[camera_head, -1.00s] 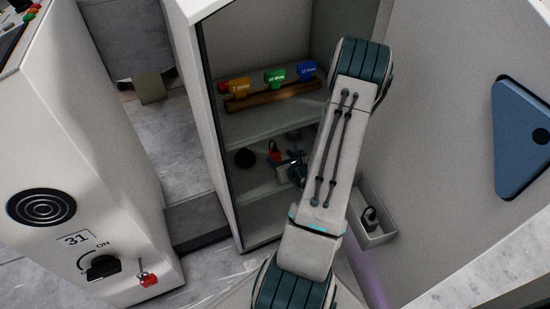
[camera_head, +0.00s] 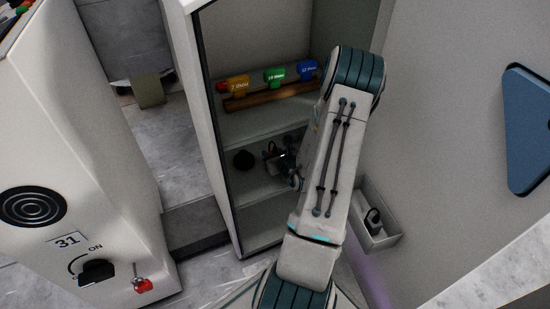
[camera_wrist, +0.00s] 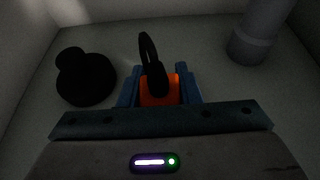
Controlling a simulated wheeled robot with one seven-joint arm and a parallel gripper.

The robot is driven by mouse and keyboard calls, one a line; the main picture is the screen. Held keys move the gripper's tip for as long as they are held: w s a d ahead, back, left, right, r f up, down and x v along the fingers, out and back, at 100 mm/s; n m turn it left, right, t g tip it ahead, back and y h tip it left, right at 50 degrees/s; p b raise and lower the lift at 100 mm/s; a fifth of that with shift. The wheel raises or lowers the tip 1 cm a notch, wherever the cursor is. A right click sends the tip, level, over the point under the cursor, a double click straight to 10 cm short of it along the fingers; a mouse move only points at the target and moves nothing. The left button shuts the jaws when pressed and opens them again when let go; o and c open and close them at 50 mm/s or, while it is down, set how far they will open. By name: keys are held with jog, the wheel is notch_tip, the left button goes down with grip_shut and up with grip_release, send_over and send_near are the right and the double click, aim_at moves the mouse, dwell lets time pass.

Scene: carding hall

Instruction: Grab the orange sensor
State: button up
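The orange sensor (camera_wrist: 158,92) is a small orange block with a black loop (camera_wrist: 149,62) on top. In the wrist view it is between the two blue fingers of my gripper (camera_wrist: 160,84), with one finger close along each side. I see no clear gap, but I cannot tell whether the fingers press on it. In the head view my gripper (camera_head: 275,158) reaches into the cabinet's middle compartment, and it and my arm hide most of the sensor there.
A black rounded object (camera_wrist: 86,78) lies left of the sensor, and a grey cylinder (camera_wrist: 258,36) stands at the right. On the shelf above, a wooden rack (camera_head: 262,95) holds yellow, green and blue labelled pieces. The cabinet's side wall (camera_head: 218,150) is close on the left.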

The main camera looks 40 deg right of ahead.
jog(key=c, duration=0.3)
jog(key=shift+r, duration=0.1)
